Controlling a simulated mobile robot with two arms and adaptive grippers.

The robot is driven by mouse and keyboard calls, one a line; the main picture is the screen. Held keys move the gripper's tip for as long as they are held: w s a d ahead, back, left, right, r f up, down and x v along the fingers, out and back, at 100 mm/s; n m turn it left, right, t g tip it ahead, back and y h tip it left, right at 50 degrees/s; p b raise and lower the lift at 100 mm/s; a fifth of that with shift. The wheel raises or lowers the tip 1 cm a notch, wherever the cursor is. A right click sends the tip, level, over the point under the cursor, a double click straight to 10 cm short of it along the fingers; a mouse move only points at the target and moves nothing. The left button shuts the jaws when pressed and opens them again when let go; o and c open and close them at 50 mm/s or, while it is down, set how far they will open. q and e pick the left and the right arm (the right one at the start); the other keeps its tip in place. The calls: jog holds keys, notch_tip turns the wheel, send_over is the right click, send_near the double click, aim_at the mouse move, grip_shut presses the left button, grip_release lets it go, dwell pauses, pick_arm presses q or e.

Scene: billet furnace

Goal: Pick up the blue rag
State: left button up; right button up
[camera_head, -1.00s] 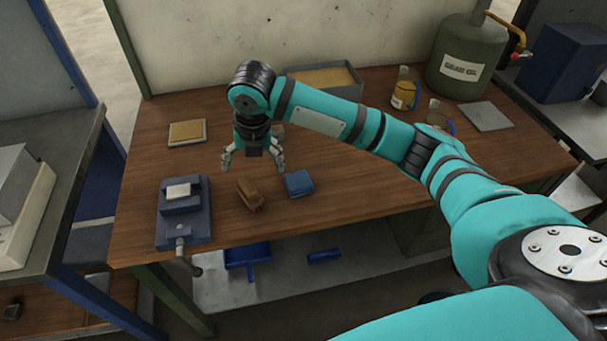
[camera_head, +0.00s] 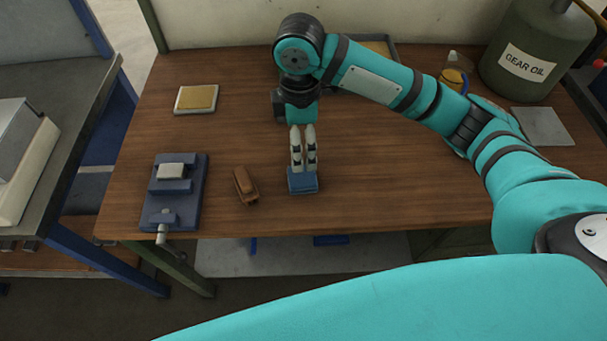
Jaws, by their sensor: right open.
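The blue rag (camera_head: 303,184) lies folded on the wooden bench, right of a brown brush-like block. My right gripper (camera_head: 303,166) is over the rag, with its fingers pointing towards the bench's front edge. The fingers are open, and their tips cover the rag's far part. Whether the tips touch the rag cannot be told. My left gripper is not in view.
A brown brush-like block (camera_head: 245,187) lies close left of the rag, and a blue vise (camera_head: 178,190) stands further left. A framed yellow pad (camera_head: 197,98), gear oil can (camera_head: 530,60) and grey plate (camera_head: 543,126) are further back. Bare wood lies right of the rag.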

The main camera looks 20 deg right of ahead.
send_over(303, 175)
jog(key=f, duration=0.3)
jog(key=f+p, duration=0.1)
jog(key=f, duration=0.2)
jog(key=shift+w+f, duration=0.2)
jog(key=shift+f, duration=0.7)
jog(key=shift+s+a+f, duration=0.1)
jog(key=shift+f, duration=0.2)
jog(key=f, duration=0.1)
jog(key=f+p, duration=0.1)
jog(key=f, duration=0.1)
jog(key=shift+s+f, duration=0.2)
jog(key=shift+f, duration=0.6)
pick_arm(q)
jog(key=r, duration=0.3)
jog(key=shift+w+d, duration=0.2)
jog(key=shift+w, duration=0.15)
pick_arm(e)
jog(key=c, duration=1.3)
